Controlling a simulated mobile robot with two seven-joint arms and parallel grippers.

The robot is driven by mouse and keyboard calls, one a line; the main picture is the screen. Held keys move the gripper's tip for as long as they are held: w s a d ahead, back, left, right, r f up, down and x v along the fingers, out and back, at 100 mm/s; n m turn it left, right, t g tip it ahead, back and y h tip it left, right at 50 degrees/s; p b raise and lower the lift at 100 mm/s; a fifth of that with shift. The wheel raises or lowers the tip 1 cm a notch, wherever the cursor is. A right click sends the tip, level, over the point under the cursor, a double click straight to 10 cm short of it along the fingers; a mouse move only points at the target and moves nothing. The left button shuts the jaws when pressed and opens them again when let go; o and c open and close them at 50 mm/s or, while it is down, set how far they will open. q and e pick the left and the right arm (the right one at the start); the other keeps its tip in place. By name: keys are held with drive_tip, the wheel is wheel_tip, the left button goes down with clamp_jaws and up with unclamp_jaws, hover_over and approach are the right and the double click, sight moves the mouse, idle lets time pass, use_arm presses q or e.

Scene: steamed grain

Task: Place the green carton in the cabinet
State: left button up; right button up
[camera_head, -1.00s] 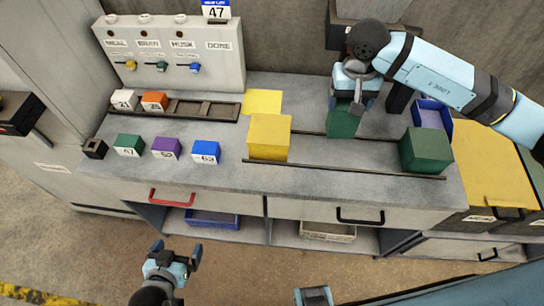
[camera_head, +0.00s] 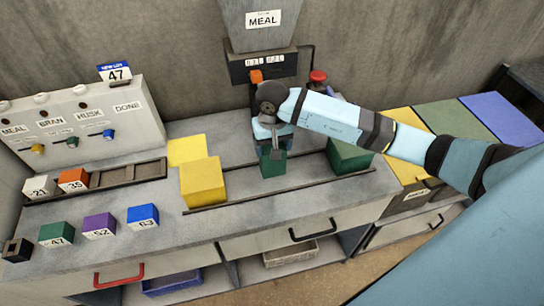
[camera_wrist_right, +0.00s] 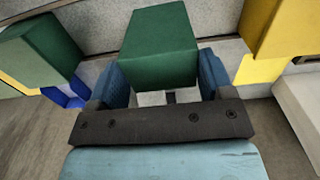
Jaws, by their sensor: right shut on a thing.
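A green carton (camera_head: 273,165) is between the fingers of my right gripper (camera_head: 273,148), which is shut on it. The carton is over the middle of the counter, between the yellow carton and a second green carton (camera_head: 349,156); I cannot tell whether it touches the top. In the right wrist view the held carton (camera_wrist_right: 160,45) sits between the blue fingertips, with the second green carton (camera_wrist_right: 40,48) at left. The cabinet under the counter has drawer fronts (camera_head: 285,238) and open bays below. My left gripper is out of view.
A yellow carton (camera_head: 202,183) stands left of the held one, near dark rails on the counter (camera_head: 240,215). Small numbered blocks, including a blue one (camera_head: 143,216), lie at left. A MEAL hopper (camera_head: 261,22) rises behind my right gripper. Colour-topped bins (camera_head: 450,132) stand at right.

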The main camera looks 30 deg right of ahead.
wheel_tip(320, 180, down, 6)
drive_tip(key=shift+r+p, duration=0.1)
drive_tip(key=shift+p, duration=0.4)
drive_tip(key=shift+f, duration=0.25)
drive_tip(key=shift+f+b, duration=0.2)
drive_tip(key=shift+b, duration=0.15)
drive_tip(key=o, duration=1.1)
drive_tip(key=shift+o, duration=0.2)
drive_tip(key=shift+r, duration=0.15)
